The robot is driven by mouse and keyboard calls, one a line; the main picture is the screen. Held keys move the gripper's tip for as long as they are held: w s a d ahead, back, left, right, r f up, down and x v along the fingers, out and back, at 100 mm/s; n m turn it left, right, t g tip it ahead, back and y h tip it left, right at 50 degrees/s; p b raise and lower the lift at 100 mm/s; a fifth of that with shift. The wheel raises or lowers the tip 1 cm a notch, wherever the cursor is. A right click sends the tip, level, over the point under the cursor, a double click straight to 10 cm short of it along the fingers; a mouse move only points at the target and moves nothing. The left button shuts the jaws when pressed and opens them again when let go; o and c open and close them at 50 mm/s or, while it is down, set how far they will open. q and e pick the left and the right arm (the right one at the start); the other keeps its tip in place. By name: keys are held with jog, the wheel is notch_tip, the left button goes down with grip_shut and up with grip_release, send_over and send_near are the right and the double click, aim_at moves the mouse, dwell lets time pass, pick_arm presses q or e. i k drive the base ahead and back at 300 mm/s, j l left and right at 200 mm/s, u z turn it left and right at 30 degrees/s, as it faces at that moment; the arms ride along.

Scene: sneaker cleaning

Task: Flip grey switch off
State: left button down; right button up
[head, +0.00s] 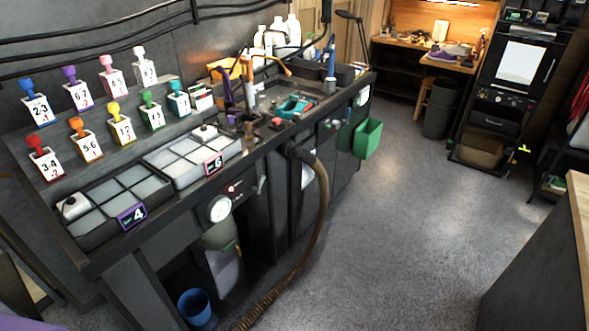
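A small grey lever-like part (262,185) sits on the front of the dark workbench, right of a round white gauge (219,208) and a red-marked control (235,188). It may be the grey switch, but it is too small to be sure or to tell its position. A black machine (515,75) at the back right has a panel with small controls (498,97), too small to tell apart. Neither of my grippers is in view.
The workbench (100,262) runs along the left with trays, numbered coloured tags, bottles and tools. A brown hose (322,200) hangs from its front to the floor. A blue bucket (196,307) stands below. The grey floor (400,240) is clear; a counter (535,265) stands at right.

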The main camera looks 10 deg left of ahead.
aim_at(253, 189)
jog(key=i+l, duration=0.7)
